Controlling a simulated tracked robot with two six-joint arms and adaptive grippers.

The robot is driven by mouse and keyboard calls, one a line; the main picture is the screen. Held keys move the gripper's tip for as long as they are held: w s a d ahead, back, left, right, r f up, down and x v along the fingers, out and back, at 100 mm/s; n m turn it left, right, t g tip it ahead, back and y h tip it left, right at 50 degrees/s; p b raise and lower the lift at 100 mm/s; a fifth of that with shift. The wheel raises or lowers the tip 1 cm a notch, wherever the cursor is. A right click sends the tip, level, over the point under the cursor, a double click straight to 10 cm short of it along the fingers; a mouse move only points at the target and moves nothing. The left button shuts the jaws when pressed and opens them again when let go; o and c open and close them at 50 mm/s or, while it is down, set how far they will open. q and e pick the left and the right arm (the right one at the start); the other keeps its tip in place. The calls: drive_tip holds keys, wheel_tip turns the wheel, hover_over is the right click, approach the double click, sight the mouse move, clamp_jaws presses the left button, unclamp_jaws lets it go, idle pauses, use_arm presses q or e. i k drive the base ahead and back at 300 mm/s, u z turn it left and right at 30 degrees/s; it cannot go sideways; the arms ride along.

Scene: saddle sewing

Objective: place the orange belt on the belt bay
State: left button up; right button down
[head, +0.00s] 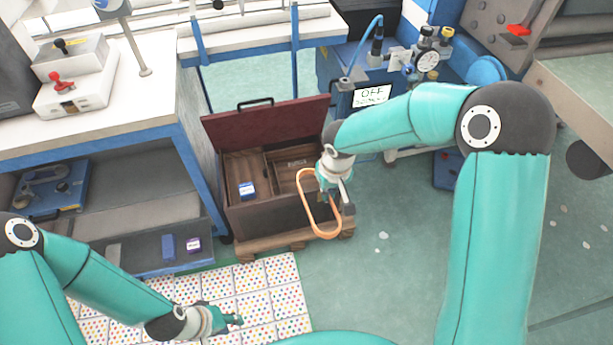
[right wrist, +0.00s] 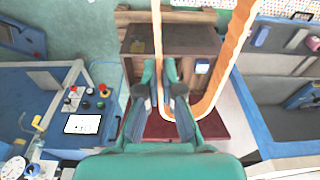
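The orange belt (head: 308,212) is a closed loop hanging from my right gripper (head: 338,193) at the front right of the open wooden chest. In the right wrist view the belt (right wrist: 236,55) passes between the fingers of the right gripper (right wrist: 166,95), which look shut on it. The chest (head: 265,219) has a raised dark red lid (head: 270,125) and a divider between two compartments. The right compartment (head: 284,178) carries a small label, too small to read; I cannot tell for certain which is the belt bay. My left gripper (head: 236,321) is low over the dotted mat, apart from the chest.
A small blue-and-white box (head: 247,190) lies in the chest's left compartment. A workbench with a blue frame (head: 190,150) stands left of the chest. A blue machine with an "OFF" sign (head: 371,96) stands behind right. The green floor (head: 400,240) at right is mostly clear.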

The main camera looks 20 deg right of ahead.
sight(303, 181)
drive_tip(key=i, duration=1.15)
drive_tip(key=u, duration=0.1)
